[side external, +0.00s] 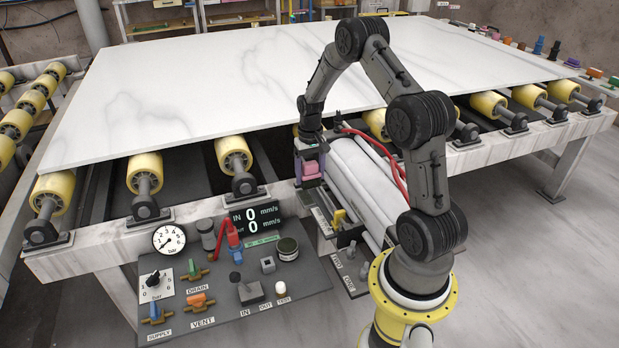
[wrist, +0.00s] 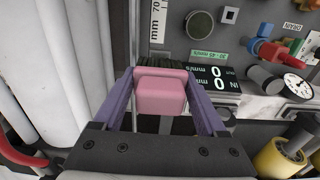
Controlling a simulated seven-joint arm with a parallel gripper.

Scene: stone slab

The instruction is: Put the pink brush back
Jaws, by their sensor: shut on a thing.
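The pink brush (side external: 311,169) is between the purple fingers of my gripper (side external: 311,160) in the side view, in front of the slab's near edge and above the front rail. In the wrist view its pink block (wrist: 161,93) sits between the two purple fingers of my gripper (wrist: 161,100), which are shut on it. A dark strip shows just beyond the block; I cannot tell whether it is bristles. The brush appears held clear of the panel below. A labelled rack (side external: 347,262) with a yellow item (side external: 340,218) stands below and right of it.
The white marble slab (side external: 250,75) lies on yellow rollers (side external: 145,172). A control panel (side external: 235,290) with valves, knobs, a gauge (side external: 169,240) and a display (side external: 252,218) is in front. White rolls (side external: 358,185) and a red hose (side external: 385,160) are close on the right.

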